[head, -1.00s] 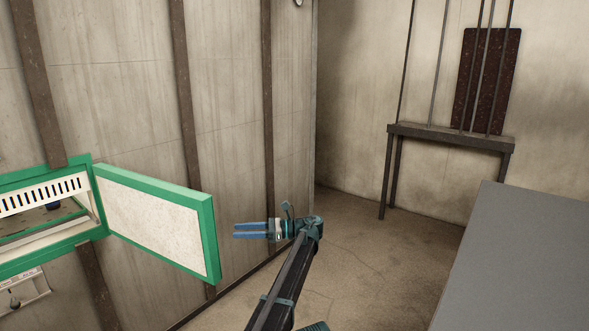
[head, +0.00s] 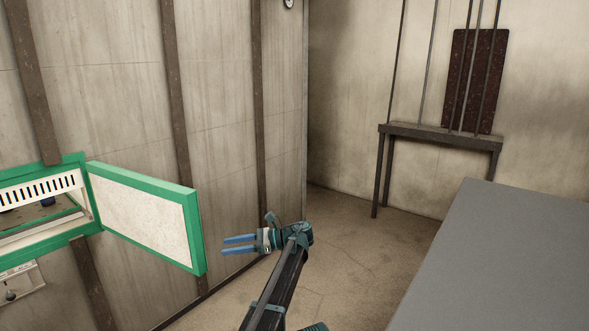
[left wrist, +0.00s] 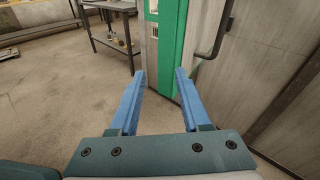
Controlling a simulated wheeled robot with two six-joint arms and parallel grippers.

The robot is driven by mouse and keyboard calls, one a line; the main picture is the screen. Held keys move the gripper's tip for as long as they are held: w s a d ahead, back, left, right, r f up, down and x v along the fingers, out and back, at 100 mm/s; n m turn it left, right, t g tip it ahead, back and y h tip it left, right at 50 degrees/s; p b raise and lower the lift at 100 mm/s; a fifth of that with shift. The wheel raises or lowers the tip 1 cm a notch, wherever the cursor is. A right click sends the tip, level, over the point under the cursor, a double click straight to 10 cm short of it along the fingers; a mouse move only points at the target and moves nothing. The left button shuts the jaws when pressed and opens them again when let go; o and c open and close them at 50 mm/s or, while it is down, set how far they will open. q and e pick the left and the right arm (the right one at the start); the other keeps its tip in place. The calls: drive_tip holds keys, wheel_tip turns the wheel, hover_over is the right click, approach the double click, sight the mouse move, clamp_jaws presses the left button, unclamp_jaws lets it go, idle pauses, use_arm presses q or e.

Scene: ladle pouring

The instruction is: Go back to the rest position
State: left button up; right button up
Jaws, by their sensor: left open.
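My left gripper (head: 240,245) is in the lower middle of the head view, its blue fingers pointing left, just right of the open green-framed door (head: 150,212). The fingers are apart and nothing is between them. In the left wrist view the gripper (left wrist: 160,82) also shows open and empty, with the green door edge (left wrist: 170,45) ahead of it. My right gripper is not in view.
A green-framed opening (head: 80,160) with a slotted white panel is at the left. A large grey surface (head: 500,260) fills the lower right. A dark table (head: 440,133) stands by the back wall. The floor (head: 350,240) between is bare.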

use_arm(q)
drive_tip(key=s+a+f+n+h, duration=0.35)
drive_tip(key=s+f, duration=0.25)
drive_tip(key=s, duration=0.2)
drive_tip(key=s+a+f+n+h, duration=0.2)
drive_tip(key=s+f+n+h, duration=0.15)
drive_tip(key=s+f, duration=0.35)
drive_tip(key=s+d+f+n+t+h, duration=0.1)
drive_tip(key=s+d+f+n+h, duration=0.3)
drive_tip(key=s, duration=0.4)
drive_tip(key=s+d+f+n+t+h, duration=0.1)
drive_tip(key=s+d+f+n+h, duration=0.1)
drive_tip(key=s+d+n+h, duration=0.5)
drive_tip(key=s+d+m+g+y, duration=0.1)
drive_tip(key=s+d+m+y, duration=0.2)
drive_tip(key=s+d+m, duration=0.4)
wheel_tip(320, 180, up, 18)
drive_tip(key=n+p, duration=0.1)
drive_tip(key=p, duration=1.6)
drive_tip(key=shift+d+f, duration=0.2)
drive_tip(key=shift+d, duration=0.1)
drive_tip(key=shift+w, duration=0.1)
